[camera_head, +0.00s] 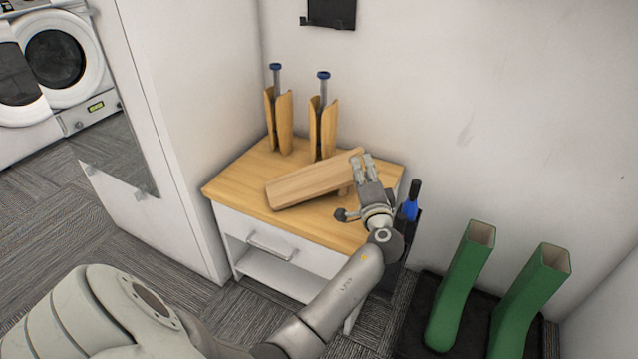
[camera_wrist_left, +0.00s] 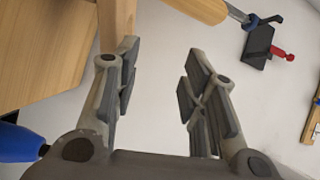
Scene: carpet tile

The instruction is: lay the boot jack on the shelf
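The boot jack (camera_head: 310,182), a flat light-wood board, lies on the wooden top of a small white cabinet (camera_head: 231,188), its right end slightly raised. My left gripper (camera_head: 356,187) is at its right end. In the left wrist view my left gripper (camera_wrist_left: 160,75) is open. A wooden piece that looks like the boot jack (camera_wrist_left: 115,20) shows beside the left-hand finger, not clearly between the fingers; contact cannot be told. Below the drawer, the cabinet has an open shelf space (camera_head: 270,272), which looks empty. My right gripper is out of view.
Two wooden boot trees (camera_head: 278,120) with blue knobs stand at the back of the cabinet top. A blue-and-black handled thing (camera_head: 411,208) stands by its right side. Green boots (camera_head: 460,285) stand on a dark tray at right. A white panel (camera_head: 165,120) borders the left.

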